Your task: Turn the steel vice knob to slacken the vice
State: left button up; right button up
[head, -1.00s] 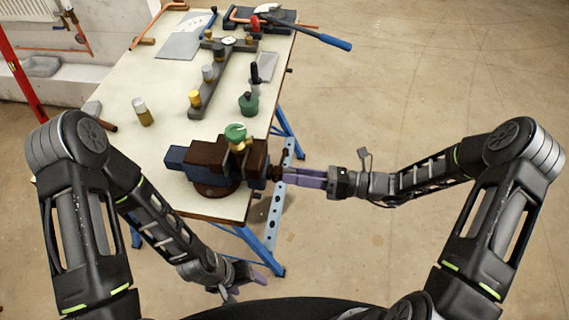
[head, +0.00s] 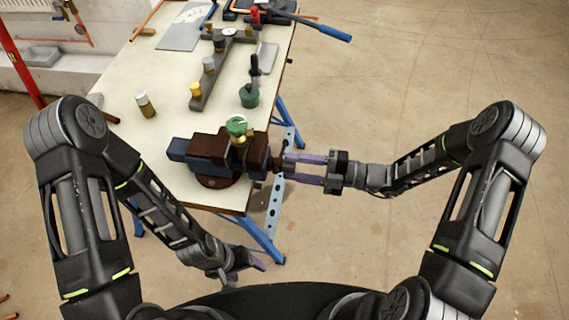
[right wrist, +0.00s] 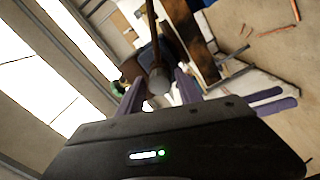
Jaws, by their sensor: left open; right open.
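The vice (head: 205,150), dark red-brown and blue, is at the near right corner of the workbench. Its steel knob (right wrist: 158,81) shows in the right wrist view as a round end between my fingers, with a brown rod beyond it. My right gripper (head: 286,167) is open at the vice's right end, its purple fingers spread on either side of the knob. Whether either finger touches the knob I cannot tell. A valve with a green cap (head: 237,126) sits at the vice's top. My left gripper (head: 246,272) is open and empty, low in front of the bench.
The workbench (head: 130,75) has blue legs. On it are a manifold bar (head: 225,70) with several caps, a green-based tool (head: 250,94), a brass-and-white cylinder (head: 145,104) and a blue-handled tool (head: 330,32) at the back. The floor on the right is clear.

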jog(key=shift+d+m, duration=0.15)
jog(key=shift+m, duration=0.15)
dwell(0.4)
grip_shut()
dwell(1.2)
